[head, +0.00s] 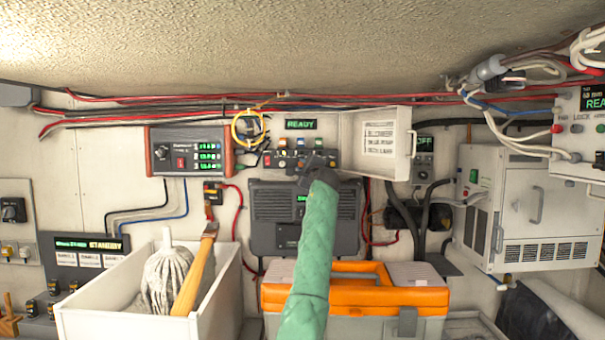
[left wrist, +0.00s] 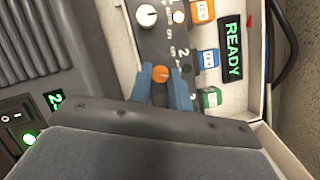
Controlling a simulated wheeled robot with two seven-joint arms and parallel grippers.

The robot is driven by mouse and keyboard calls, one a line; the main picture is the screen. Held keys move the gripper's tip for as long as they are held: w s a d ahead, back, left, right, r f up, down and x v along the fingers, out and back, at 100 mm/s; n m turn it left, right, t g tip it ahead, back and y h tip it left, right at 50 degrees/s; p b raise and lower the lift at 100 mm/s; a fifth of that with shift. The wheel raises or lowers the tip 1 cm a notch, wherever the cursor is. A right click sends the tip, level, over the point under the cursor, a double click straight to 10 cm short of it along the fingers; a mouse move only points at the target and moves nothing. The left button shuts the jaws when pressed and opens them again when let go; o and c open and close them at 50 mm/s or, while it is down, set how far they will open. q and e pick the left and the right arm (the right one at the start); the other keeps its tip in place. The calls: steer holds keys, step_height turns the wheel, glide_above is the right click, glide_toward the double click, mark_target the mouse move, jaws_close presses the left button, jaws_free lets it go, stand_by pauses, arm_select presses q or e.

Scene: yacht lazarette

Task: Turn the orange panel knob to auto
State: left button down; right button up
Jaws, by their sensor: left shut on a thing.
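In the left wrist view, the orange knob (left wrist: 160,74) is on a dark panel (left wrist: 158,44) between the two blue fingers of my left gripper (left wrist: 164,88). The fingers are shut on it. The setting it points to cannot be read, and the lettering around it is partly hidden. In the head view, my left gripper (head: 317,172), on a green-sleeved arm, reaches the right part of the panel (head: 281,160) and covers the knob there. A green READY display (head: 300,124) is lit above the panel. My right gripper is not in view.
A white knob (left wrist: 147,15) and coloured tags (left wrist: 208,56) sit close to the orange knob. An open white cover (head: 386,145) stands right of the panel. Below are a dark grey unit (head: 268,208), an orange-lidded toolbox (head: 390,296) and a white bin (head: 232,290) holding a mop.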

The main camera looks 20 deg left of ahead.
arm_select(q)
steer(key=n+b, duration=0.1)
steer(key=n, duration=0.1)
steer(key=shift+f+n+g, duration=0.1)
steer(key=shift+n+g, duration=0.2)
steer(key=shift+g, duration=0.1)
steer(key=shift+n+g+h, duration=0.3)
steer(key=shift+n+g, duration=0.2)
steer(key=shift+n, duration=0.6)
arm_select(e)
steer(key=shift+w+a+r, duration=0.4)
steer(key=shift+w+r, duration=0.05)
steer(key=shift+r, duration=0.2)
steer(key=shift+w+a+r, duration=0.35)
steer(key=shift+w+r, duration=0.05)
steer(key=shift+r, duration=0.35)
arm_select(q)
steer(key=c, duration=1.3)
jaws_free()
